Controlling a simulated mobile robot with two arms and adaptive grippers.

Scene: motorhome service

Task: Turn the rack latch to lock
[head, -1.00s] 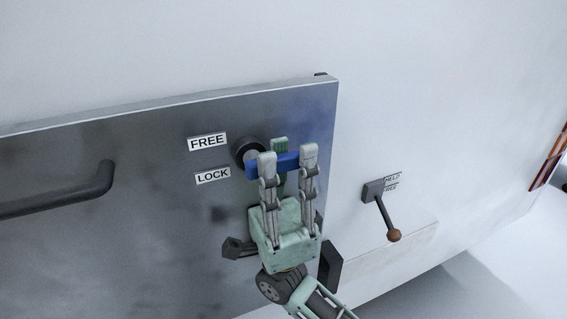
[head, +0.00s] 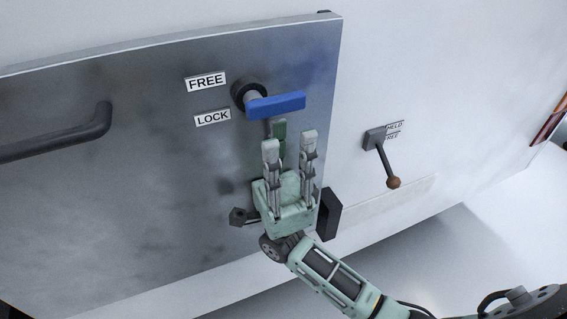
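The rack latch has a blue handle (head: 276,106) on a dark round hub (head: 246,95), set on a grey panel. The handle points right, close to level. A FREE label (head: 206,82) and a LOCK label (head: 213,117) are left of the hub, FREE above LOCK. My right gripper (head: 289,139) is just below the handle, fingers pointing up toward it. Its fingers are spread apart with nothing between them, and the handle is clear of them. My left gripper is not in view.
The grey panel (head: 140,180) carries a dark bar handle (head: 70,135) at left. Right of it, a small lever with a brown knob (head: 393,183) sticks out of the white wall. A dark block (head: 329,213) is at the panel's right edge, near my gripper.

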